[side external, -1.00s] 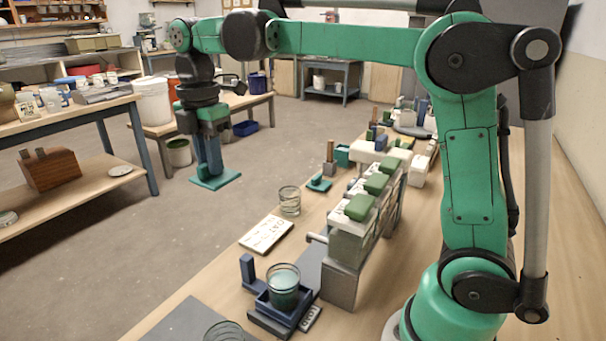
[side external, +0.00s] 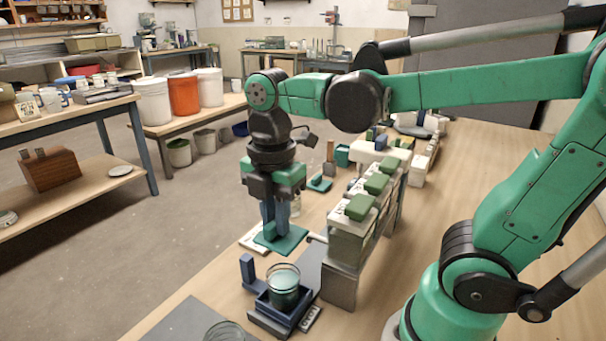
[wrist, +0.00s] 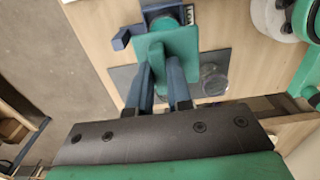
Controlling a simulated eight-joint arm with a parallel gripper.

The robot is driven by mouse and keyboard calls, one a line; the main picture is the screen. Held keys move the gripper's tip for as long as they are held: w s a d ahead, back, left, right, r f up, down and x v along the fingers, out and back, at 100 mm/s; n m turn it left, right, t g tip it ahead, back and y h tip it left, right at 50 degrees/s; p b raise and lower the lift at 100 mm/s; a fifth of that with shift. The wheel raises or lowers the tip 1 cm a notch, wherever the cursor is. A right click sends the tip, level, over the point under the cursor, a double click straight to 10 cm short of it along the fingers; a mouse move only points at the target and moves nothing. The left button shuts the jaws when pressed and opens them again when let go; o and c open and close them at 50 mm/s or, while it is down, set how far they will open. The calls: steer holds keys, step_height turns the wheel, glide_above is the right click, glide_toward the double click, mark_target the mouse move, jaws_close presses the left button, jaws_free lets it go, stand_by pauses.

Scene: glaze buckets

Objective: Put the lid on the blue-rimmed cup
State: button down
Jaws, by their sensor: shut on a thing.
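My gripper (side external: 275,222) is shut on the green square lid (side external: 291,243) and holds it flat in the air over the table's left edge. In the wrist view the lid (wrist: 180,42) lies beyond my blue fingers (wrist: 163,75). A clear cup with teal contents (side external: 284,290) stands in a blue holder (side external: 262,312), nearer the camera than the lid and apart from it. A blue rim cannot be made out clearly.
Another clear glass (side external: 225,333) stands at the front edge of the picture. A glass (side external: 296,206) is partly hidden behind my gripper. A white lettered card (side external: 252,238) lies partly under the lid in view. A rack with green-topped blocks (side external: 350,235) stands to the right.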

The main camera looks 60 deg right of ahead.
steer(key=shift+f, duration=3.4)
steer(key=shift+f, duration=0.3)
steer(key=c, duration=0.7)
jaws_free()
steer(key=shift+r, duration=3.5)
